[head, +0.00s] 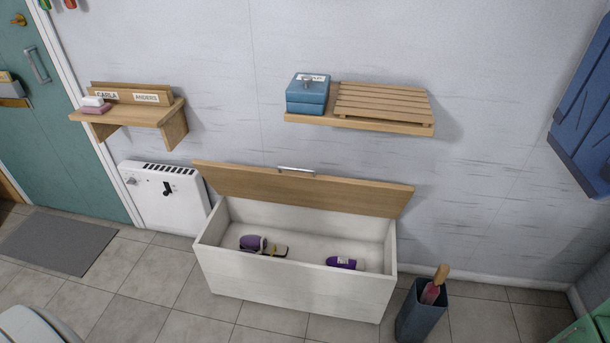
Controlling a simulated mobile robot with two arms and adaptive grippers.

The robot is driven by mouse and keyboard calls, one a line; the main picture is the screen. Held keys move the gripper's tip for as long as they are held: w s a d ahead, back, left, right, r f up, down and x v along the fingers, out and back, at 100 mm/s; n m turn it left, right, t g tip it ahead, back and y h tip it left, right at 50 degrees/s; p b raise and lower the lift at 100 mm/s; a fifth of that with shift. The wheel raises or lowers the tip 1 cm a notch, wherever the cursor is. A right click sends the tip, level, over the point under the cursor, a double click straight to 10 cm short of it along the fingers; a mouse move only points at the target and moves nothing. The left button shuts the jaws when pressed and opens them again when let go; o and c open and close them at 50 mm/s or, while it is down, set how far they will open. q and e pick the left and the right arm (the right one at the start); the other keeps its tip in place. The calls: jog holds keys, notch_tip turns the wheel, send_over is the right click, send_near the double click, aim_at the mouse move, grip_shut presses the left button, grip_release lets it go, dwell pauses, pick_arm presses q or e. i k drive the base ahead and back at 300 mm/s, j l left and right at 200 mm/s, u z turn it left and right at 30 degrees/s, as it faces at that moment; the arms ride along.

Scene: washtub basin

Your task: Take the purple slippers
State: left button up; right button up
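Two purple slippers lie apart on the floor of an open white chest (290,289). The left slipper (254,243) lies on its side or at an angle, with a tan sole part showing at its right. The right slipper (342,263) sits near the front wall, which hides its lower part. The chest's wooden lid (300,187) stands raised at the back, with a metal handle on its top edge. Neither of my grippers is in view.
A blue-grey bin (421,314) with a wooden-handled item stands right of the chest. A white heater (168,198) is on its left. Wall shelves hold a blue box (307,98) and a soap-like block (95,105). Tiled floor in front is partly clear.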

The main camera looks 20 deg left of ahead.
aim_at(253, 244)
jog(key=u, duration=1.2)
jog(key=z, duration=0.55)
jog(key=i+z, duration=0.1)
jog(key=z, duration=0.4)
jog(key=j+z, duration=0.1)
jog(key=z, duration=0.95)
jog(key=j+z, duration=0.15)
jog(key=z, duration=0.4)
jog(key=j+z, duration=0.1)
jog(key=z, duration=0.45)
jog(key=j+z, duration=0.1)
jog(key=z, duration=0.4)
jog(key=j+z, duration=0.1)
jog(key=z, duration=0.45)
jog(key=j+z, duration=0.1)
jog(key=u, duration=0.45)
jog(key=k+u, duration=0.1)
jog(key=u, duration=0.35)
jog(key=j+u, duration=0.1)
jog(key=u, duration=0.75)
jog(key=j+u, duration=0.15)
jog(key=u, duration=0.75)
jog(key=j+u, duration=0.15)
jog(key=u, duration=0.3)
